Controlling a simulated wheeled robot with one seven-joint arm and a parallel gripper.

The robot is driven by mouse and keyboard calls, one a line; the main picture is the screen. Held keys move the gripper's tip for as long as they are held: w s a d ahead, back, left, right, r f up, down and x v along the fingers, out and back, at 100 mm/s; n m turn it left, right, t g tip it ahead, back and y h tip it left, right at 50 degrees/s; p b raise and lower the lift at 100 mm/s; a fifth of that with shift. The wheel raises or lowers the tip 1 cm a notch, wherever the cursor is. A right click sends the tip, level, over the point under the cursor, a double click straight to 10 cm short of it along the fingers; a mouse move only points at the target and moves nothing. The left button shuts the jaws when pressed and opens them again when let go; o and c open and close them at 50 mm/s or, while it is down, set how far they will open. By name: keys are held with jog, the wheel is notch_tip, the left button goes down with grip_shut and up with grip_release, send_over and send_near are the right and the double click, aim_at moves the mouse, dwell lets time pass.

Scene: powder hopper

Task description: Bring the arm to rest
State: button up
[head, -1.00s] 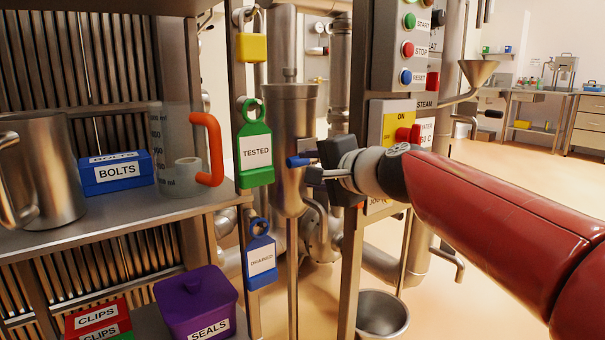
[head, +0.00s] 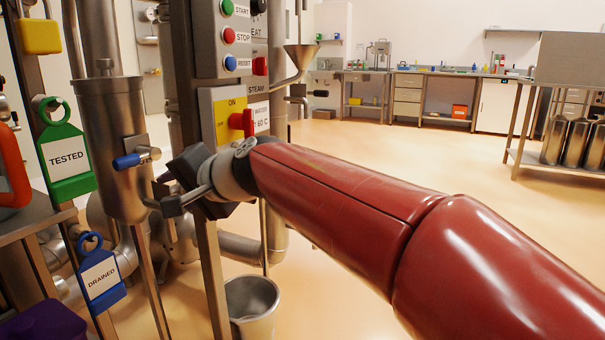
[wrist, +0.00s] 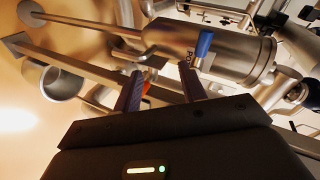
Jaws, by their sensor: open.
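My red arm (head: 345,215) reaches in from the right of the head view. My gripper (head: 168,190) is at its far end, beside the control post and just right of the steel hopper (head: 108,150). In the wrist view its two dark fingers (wrist: 162,88) stand apart with nothing held between them. The hopper's blue-handled valve (head: 126,161) is close to the gripper in the head view. In the wrist view the blue handle (wrist: 203,46) shows beyond the right finger; whether they touch I cannot tell.
The post carries a button panel (head: 228,38) and a yellow switch box (head: 224,118), close to my wrist. A green TESTED tag (head: 66,160) and blue DRAINED tag (head: 100,276) hang left. A steel bucket (head: 252,300) stands below. Open floor (head: 440,180) lies right.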

jog(key=s+d+f+n+h, duration=0.1)
jog(key=s+d+f+h, duration=0.45)
jog(key=d, duration=0.75)
jog(key=s+d+f+g+h, duration=0.1)
jog(key=s+d+f+h, duration=0.1)
jog(key=s+d+f, duration=0.8)
jog(key=s+d+f+n+h, duration=0.1)
jog(key=s+d+f+h, duration=0.4)
jog(key=d, duration=1)
notch_tip(320, 180, up, 11)
jog(key=w+p, duration=0.1)
jog(key=p, duration=1.2)
jog(key=shift+w+d+y, duration=0.2)
jog(key=shift+d+y, duration=0.15)
jog(key=shift+d, duration=0.1)
